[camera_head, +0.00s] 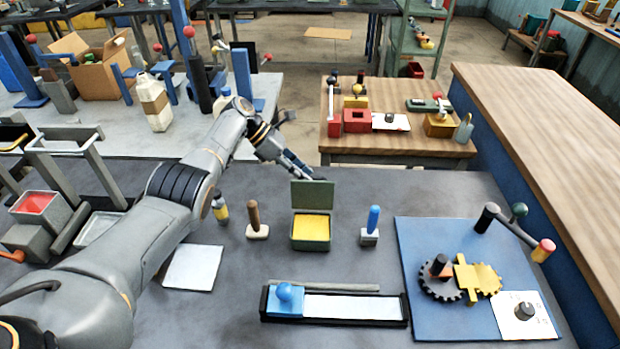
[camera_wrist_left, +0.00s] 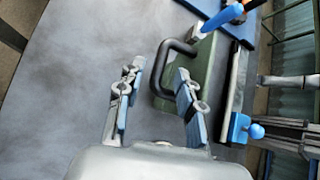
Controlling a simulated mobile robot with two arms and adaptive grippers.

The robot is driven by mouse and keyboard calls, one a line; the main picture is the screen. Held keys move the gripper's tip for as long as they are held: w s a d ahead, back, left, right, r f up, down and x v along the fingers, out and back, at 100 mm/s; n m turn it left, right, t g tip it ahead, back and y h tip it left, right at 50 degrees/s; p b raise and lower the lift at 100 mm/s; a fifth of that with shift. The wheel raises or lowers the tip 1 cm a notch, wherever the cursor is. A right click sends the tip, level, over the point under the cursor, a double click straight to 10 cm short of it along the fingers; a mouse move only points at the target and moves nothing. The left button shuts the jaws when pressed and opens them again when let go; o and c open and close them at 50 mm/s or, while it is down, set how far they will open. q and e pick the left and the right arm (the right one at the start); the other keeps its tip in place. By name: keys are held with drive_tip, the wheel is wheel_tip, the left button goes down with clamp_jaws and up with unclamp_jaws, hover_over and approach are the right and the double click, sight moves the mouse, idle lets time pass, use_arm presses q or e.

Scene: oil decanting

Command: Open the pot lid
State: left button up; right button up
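The pot is a green box (camera_head: 311,240) with a yellow inside, standing mid-table. Its green lid (camera_head: 313,194) stands upright at the box's back edge, so the box is open. In the left wrist view a dark loop handle (camera_wrist_left: 164,68) sticks out from the lid's green outer face (camera_wrist_left: 205,65). My left gripper (camera_head: 308,172) is behind the lid's top edge. Its two fingers (camera_wrist_left: 155,98) are apart, with the handle just ahead of them, nearer the right finger. No firm hold on the handle shows. My right gripper does not show.
A blue-handled stamp (camera_head: 371,228), a brown-handled stamp (camera_head: 255,222) and a small bottle (camera_head: 220,208) flank the box. A long tray (camera_head: 352,307) with a blue knob lies in front. A blue board (camera_head: 460,318) with gears and a crank lies right.

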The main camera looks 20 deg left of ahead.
use_arm(q)
drive_tip(key=v, duration=0.8)
drive_tip(key=shift+a+r, duration=0.3)
drive_tip(key=shift+a, duration=0.05)
